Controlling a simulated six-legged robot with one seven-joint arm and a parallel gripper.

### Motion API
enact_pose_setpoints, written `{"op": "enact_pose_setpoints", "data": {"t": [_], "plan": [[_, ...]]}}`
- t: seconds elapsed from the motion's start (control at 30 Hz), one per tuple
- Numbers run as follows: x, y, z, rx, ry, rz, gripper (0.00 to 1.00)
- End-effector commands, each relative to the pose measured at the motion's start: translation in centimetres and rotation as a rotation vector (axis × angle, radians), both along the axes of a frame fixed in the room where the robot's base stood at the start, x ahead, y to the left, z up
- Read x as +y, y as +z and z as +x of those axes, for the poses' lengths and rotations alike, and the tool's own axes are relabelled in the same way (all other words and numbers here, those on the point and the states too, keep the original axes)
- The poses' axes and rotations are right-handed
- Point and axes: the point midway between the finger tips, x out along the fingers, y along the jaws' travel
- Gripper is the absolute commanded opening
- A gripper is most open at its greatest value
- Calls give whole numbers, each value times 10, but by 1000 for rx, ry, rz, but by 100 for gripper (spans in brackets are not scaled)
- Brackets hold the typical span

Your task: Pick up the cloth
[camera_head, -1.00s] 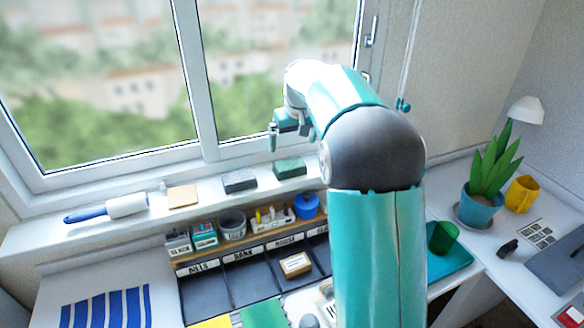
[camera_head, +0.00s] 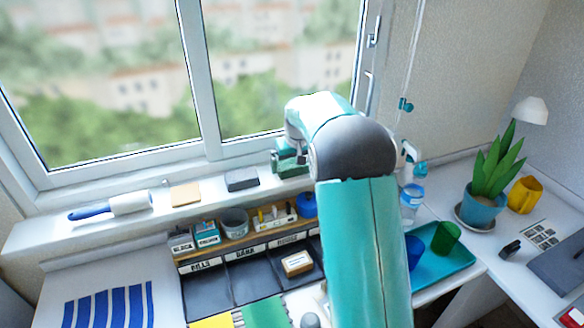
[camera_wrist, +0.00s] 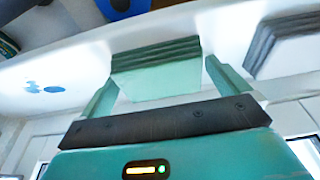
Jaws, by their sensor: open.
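A green folded cloth (camera_head: 293,171) lies on the white windowsill, partly hidden by my gripper in the head view. In the wrist view, the cloth (camera_wrist: 157,66) shows as a layered stack between my two fingers. My gripper (camera_wrist: 160,75) is open, with one finger on each side of the cloth; I cannot tell whether they touch it. In the head view, my gripper (camera_head: 287,152) is low over the sill at the cloth.
A dark grey folded stack (camera_head: 242,179) lies beside the cloth on the sill and also shows in the wrist view (camera_wrist: 290,42). A tan block (camera_head: 185,195) and a lint roller (camera_head: 112,206) lie farther left. A blue round container (camera_head: 306,204) stands below the sill.

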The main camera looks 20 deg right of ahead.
Motion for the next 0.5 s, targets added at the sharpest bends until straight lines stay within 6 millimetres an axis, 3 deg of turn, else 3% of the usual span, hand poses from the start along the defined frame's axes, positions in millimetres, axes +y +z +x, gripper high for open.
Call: {"op": "enact_pose_setpoints", "data": {"t": [0.07, 0.2, 0.23, 0.5], "plan": [[0, 0, 0, 0, 0, 0, 98], [0, 0, 0, 0, 0, 0, 71], [0, 0, 0, 0, 0, 0, 68], [0, 1, 0, 0, 0, 0, 68]]}}
